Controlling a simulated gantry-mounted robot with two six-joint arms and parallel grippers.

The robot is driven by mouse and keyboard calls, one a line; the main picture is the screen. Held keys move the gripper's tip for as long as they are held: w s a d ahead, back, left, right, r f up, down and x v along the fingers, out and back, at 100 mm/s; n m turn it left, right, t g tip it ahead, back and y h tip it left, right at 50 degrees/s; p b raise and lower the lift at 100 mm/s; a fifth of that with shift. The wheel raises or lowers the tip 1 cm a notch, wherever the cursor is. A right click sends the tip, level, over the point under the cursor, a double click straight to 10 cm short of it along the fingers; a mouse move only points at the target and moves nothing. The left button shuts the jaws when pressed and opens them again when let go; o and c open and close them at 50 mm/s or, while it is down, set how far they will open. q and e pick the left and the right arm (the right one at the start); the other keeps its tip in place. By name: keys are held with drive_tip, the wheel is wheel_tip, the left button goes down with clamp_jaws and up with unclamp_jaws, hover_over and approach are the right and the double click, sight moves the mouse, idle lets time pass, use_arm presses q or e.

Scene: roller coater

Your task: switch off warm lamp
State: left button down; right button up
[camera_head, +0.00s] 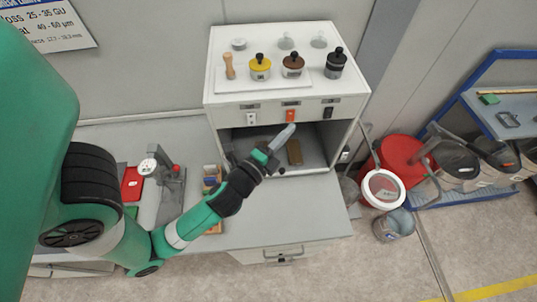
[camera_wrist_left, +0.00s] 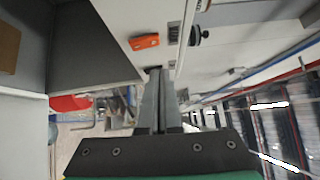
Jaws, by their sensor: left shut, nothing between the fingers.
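A row of switches sits on the front edge of the white cabinet (camera_head: 216,98): a white one (camera_head: 251,118), an orange one (camera_head: 291,115) and a black one (camera_head: 328,112). Small plates above them are too small to read, so I cannot tell which one is for the warm lamp. My left gripper (camera_head: 290,129) is shut and empty, its tip just below the orange switch. In the left wrist view the shut fingers (camera_wrist_left: 157,72) point toward the panel, and the orange switch (camera_wrist_left: 144,41) lies just beyond their tips. I cannot tell whether they touch it.
Several lidded jars, including a yellow one (camera_head: 260,71), and a wooden-handled tool (camera_head: 228,65) stand on the cabinet top. A brown block (camera_head: 295,152) is in the open bay below. A grey stand (camera_head: 171,189) is on the bench at left. Red bucket (camera_head: 401,155) stands right.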

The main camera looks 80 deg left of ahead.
use_arm(q)
drive_tip(key=p+v, duration=0.1)
drive_tip(key=v, duration=0.9)
drive_tip(key=shift+r, duration=0.65)
drive_tip(key=w+d+r+n+t+y+p, duration=0.15)
drive_tip(key=w+r+n, duration=0.3)
drive_tip(key=r, duration=0.75)
drive_tip(key=w+d+r+n+t+p, duration=0.1)
drive_tip(key=w+r+n+t+p, duration=0.15)
drive_tip(key=w+r, duration=0.65)
drive_tip(key=w+d+r+n+t+y+p, duration=0.1)
drive_tip(key=w+r+n+p, duration=0.3)
drive_tip(key=r, duration=1.1)
drive_tip(key=s+d+r+t+h, duration=0.1)
drive_tip(key=d+r+t+h, duration=0.15)
drive_tip(key=r, duration=0.25)
drive_tip(key=s+d+r+n+t+h, duration=0.1)
drive_tip(key=d+r+t+h, duration=0.15)
drive_tip(key=r, duration=0.25)
drive_tip(key=s+d+r+t+h, duration=0.1)
drive_tip(key=r+t+h, duration=0.15)
drive_tip(key=r, duration=0.25)
drive_tip(key=d+m+h, duration=0.2)
drive_tip(key=d+h, duration=0.3)
drive_tip(key=h, duration=0.4)
wheel_tip(320, 180, down, 32)
drive_tip(key=b, duration=3.2)
drive_tip(key=shift+w+f+b, duration=0.25)
drive_tip(key=shift+b, duration=0.1)
